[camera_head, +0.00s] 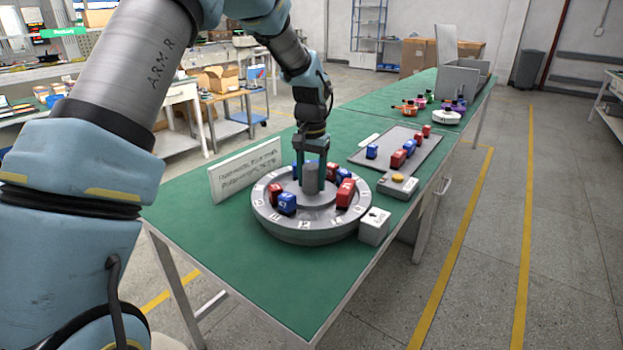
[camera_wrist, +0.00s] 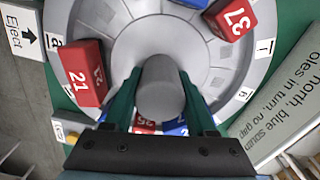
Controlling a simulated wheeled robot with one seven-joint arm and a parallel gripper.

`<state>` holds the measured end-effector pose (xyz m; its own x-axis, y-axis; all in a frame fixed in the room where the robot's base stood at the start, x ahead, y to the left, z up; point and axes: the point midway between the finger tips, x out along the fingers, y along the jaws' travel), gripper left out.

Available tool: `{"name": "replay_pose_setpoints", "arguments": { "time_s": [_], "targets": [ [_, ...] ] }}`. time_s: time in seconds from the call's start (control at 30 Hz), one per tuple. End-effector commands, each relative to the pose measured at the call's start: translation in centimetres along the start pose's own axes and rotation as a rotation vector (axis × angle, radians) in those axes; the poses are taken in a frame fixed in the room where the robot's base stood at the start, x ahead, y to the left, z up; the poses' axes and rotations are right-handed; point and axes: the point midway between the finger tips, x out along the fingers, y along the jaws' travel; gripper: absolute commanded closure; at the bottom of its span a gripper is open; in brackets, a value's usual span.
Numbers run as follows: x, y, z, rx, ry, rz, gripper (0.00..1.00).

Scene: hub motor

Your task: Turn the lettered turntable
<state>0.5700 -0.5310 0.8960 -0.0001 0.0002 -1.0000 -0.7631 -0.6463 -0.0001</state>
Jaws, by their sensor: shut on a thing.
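The lettered turntable (camera_head: 308,228) is a round grey disc with white letter tiles around its rim, standing on the green table. Red and blue numbered blocks stand on it in a ring. A grey upright knob (camera_head: 311,178) rises from its centre. My gripper (camera_head: 312,180) points down over the centre and is shut on this knob. In the wrist view the knob (camera_wrist: 160,88) sits between the two fingers. A red block marked 21 (camera_wrist: 84,74) and a red block marked 37 (camera_wrist: 230,17) show near the rim. Blocks behind the fingers are partly hidden.
A white Eject box (camera_head: 374,226) stands close to the turntable's front right. A panel with a yellow button (camera_head: 398,185) and a grey tray with red and blue blocks (camera_head: 424,152) lie to the right. A lettered sign (camera_head: 243,172) stands at the left. The table's front is clear.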

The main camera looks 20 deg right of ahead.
Motion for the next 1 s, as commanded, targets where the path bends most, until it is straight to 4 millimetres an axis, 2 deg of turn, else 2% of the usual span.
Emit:
{"name": "replay_pose_setpoints", "arguments": {
  "time_s": [0.57, 1.0],
  "targets": [
    [-0.07, 0.0, -0.02, 0.012, 0.0, 0.0, 1.0],
    [-0.17, 0.0, -0.09, 0.161, 0.002, 0.0, 1.0]
  ]
}}
